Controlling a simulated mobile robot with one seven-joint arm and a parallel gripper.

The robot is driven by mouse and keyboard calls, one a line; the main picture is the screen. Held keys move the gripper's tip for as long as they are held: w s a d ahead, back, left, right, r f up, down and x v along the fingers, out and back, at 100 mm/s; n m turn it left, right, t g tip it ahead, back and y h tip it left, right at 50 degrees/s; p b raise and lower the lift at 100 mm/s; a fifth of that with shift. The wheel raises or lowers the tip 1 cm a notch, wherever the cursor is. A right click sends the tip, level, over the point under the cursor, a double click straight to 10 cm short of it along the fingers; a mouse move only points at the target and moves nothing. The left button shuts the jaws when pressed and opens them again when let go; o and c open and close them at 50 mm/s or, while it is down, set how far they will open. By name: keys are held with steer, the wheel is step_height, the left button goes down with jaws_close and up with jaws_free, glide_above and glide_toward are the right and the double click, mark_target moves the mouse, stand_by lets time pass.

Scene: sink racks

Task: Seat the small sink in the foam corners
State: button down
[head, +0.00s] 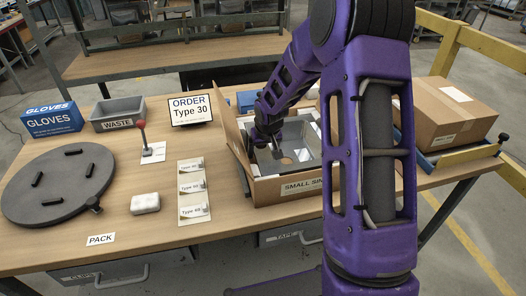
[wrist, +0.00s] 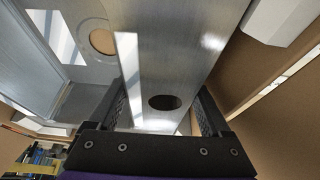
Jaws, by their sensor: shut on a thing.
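The small sink (head: 298,134) is a grey metal basin inside the open cardboard box (head: 265,193) labelled SMALL SINK. My gripper (head: 277,150) reaches down at the sink's left part. In the wrist view the fingers (wrist: 166,92) are shut on a metal wall of the sink (wrist: 175,60), which has a dark oval hole. The round drain opening shows at upper left there. A white foam corner (wrist: 283,18) shows at upper right, beside the cardboard. The other corners and the sink's underside are hidden, so I cannot tell how it rests on the foam.
A closed carton (head: 455,112) stands right of my arm. Left on the bench are a round dark turntable (head: 60,185), a red-knobbed lever (head: 142,135), type cards (head: 192,190), a white block (head: 145,203), a waste bin (head: 118,113) and a gloves box (head: 52,120).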

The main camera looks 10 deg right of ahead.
jaws_free()
steer(key=shift+r, duration=0.2)
steer(key=p+v, duration=0.2)
steer(key=v, duration=1)
steer(key=shift+s+f, duration=0.1)
